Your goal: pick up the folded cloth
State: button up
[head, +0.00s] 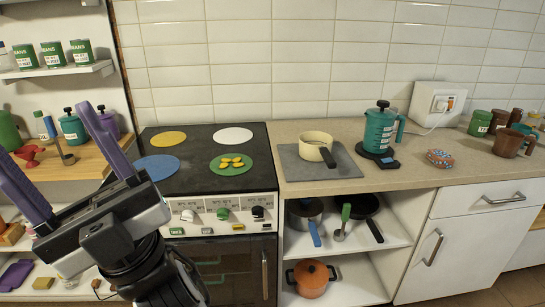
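A flat purple piece (16,274), which looks like the folded cloth, lies on the low white shelf at the bottom left of the head view. It is partly cut off by the picture's left edge, and I cannot make out its folds. My gripper (44,132) is at the left, above and to the right of the purple piece and well apart from it. Its two purple fingers are spread wide, with nothing between them.
A yellow sponge-like block (43,283) lies right of the purple piece. A wooden shelf (90,160) with a blue jar (72,128) is above. The stove (205,145) stands to the right. The counter (440,185) holds a pot (316,146) and a teal press (379,130).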

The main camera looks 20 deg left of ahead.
aim_at(442, 159)
jog(key=i+z, duration=0.1)
jog(key=z, duration=0.45)
jog(key=i+j+z, duration=0.7)
jog(key=i+j, duration=1.15)
jog(key=i+l+z, duration=0.05)
jog(key=i, duration=0.1)
